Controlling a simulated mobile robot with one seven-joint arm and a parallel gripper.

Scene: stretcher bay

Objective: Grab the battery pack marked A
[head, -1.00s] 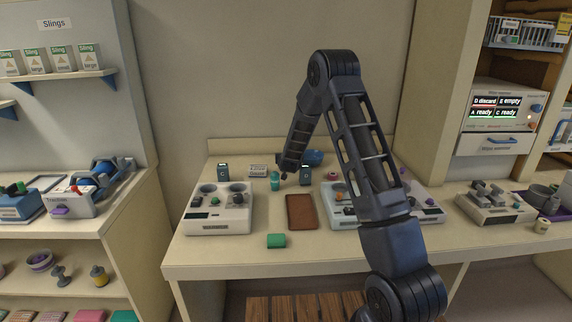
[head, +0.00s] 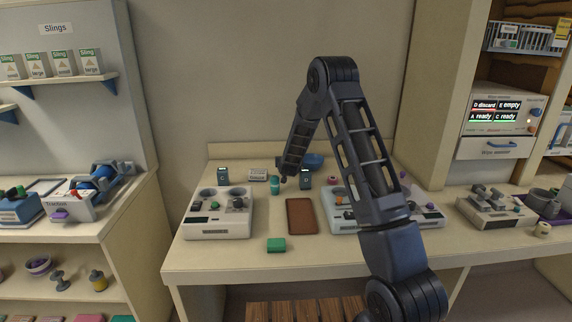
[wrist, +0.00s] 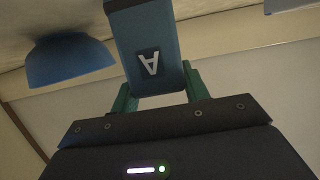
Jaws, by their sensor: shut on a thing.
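The battery pack marked A (wrist: 149,50) is a blue-grey block with a white letter A on a dark square, upside down in the wrist view. My gripper (wrist: 157,98) has its green fingers on either side of the pack's end and is shut on it. In the head view my dark arm reaches over the counter; I cannot make out the fingers or the held pack there. Two similar packs stand on the counter: one marked C (head: 223,176) at the left, and another (head: 306,180) right of my arm's end, its letter too small to read surely.
A blue bowl (head: 313,160) sits behind; it also shows in the wrist view (wrist: 66,61). The screen (head: 494,110) reads D discard, E empty, A ready, C ready.

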